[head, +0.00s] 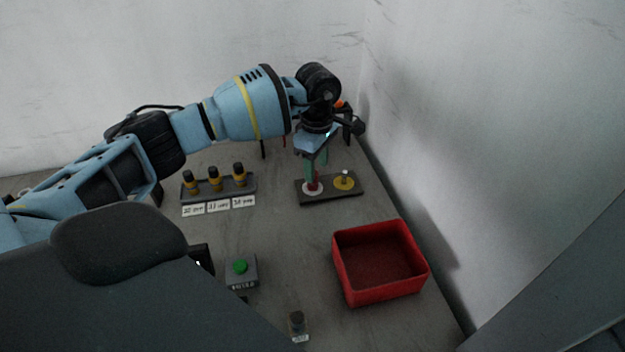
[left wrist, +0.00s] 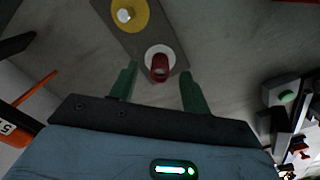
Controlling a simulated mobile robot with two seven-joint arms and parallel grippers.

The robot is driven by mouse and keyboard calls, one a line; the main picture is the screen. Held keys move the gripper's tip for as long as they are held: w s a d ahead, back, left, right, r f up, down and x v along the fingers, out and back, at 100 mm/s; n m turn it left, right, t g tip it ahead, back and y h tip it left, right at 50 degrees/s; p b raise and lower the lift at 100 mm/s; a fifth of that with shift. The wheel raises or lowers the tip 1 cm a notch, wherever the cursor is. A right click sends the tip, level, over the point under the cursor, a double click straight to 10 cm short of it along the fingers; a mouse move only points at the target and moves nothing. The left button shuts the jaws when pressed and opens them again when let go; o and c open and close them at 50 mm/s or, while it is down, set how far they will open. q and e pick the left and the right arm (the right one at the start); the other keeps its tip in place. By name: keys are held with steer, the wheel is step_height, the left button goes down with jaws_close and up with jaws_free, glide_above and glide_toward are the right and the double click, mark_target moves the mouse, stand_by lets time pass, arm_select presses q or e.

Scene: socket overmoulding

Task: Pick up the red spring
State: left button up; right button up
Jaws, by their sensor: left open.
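The red spring (head: 314,186) stands upright on the white disc (head: 305,190) of a dark two-place base (head: 330,198) near the right wall. In the left wrist view the spring (left wrist: 159,70) shows from above, just beyond the fingertips and between their lines. My left gripper (head: 316,172) points down over the spring. In the left wrist view its two green fingers (left wrist: 157,75) are apart with nothing held between them. In the head view the fingers partly hide the spring's top. My right gripper is not in view.
Beside the spring is a yellow disc (head: 351,183) with a metal peg. A rack (head: 219,189) with three yellow-black pieces and labels stands left. A red bin (head: 380,262) and a green button box (head: 241,270) sit nearer. The wall is close on the right.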

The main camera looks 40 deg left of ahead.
arm_select(q)
steer(key=f, duration=0.2)
steer(key=a+f, duration=0.1)
steer(key=f, duration=0.1)
steer(key=shift+s+f, duration=0.1)
steer(key=shift+s, duration=0.05)
steer(key=shift+d, duration=0.1)
jaws_close()
step_height(320, 180, up, 10)
stand_by(0.6)
